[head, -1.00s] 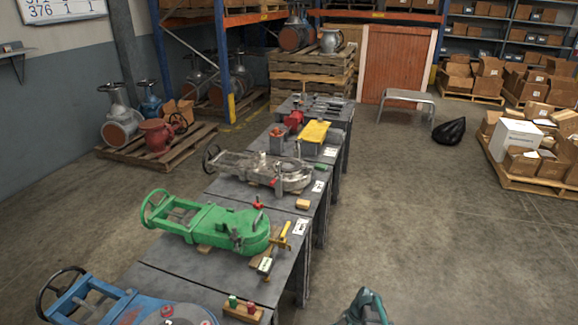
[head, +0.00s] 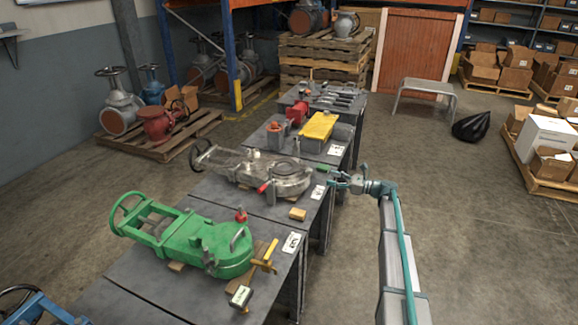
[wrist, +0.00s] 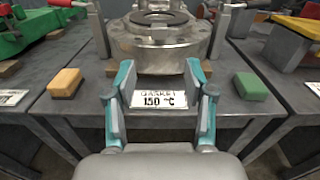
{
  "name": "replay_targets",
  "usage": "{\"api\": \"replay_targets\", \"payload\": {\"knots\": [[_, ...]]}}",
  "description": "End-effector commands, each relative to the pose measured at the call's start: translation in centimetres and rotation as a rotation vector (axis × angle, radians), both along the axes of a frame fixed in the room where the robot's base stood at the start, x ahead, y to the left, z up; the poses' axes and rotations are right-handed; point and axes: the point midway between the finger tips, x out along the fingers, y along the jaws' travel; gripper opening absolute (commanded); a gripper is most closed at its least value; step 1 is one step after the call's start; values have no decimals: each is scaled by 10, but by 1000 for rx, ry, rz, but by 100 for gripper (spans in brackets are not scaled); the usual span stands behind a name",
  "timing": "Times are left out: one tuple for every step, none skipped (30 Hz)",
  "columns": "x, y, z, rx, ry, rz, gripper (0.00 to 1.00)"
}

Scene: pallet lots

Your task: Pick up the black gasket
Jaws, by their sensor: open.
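The black gasket (wrist: 159,18) shows in the wrist view as a dark ring on top of the round silver valve body (wrist: 160,46), near the top edge of the picture. In the head view the silver valve (head: 262,172) lies on the workbench, and the gasket is too small to make out. My gripper (wrist: 158,80) is open and empty, with its teal fingers apart in front of the valve. In the head view my gripper (head: 336,178) is at the right edge of the bench, beside the valve. A white card (wrist: 162,98) reading "GASKET 150 °C" is on the bench front, seen between the fingers.
A tan block (wrist: 65,82) and a green block (wrist: 250,86) lie at the bench edge on either side. A green valve (head: 190,235) and a yellow-topped box (head: 319,126) share the bench row. The floor right of the benches is mostly clear.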

Motion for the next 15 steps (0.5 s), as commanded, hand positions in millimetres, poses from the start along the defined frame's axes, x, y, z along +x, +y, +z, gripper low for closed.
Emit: {"api": "replay_targets", "payload": {"knots": [[-1, 1, 0, 11, 21, 2, 54], [0, 2, 0, 14, 31, 3, 54], [0, 4, 0, 20, 41, 3, 54], [1, 5, 0, 21, 45, 3, 54], [3, 8, 0, 22, 48, 3, 54], [5, 12, 0, 22, 48, 4, 54], [6, 15, 0, 22, 48, 4, 54], [8, 18, 0, 21, 49, 4, 54], [11, 23, 0, 21, 48, 4, 54], [13, 27, 0, 21, 48, 4, 54], [15, 31, 0, 21, 48, 4, 54], [18, 37, 0, 21, 48, 4, 54], [20, 40, 0, 21, 48, 4, 54], [21, 43, -1, 20, 47, 3, 54], [23, 46, -1, 20, 47, 3, 54]]}}
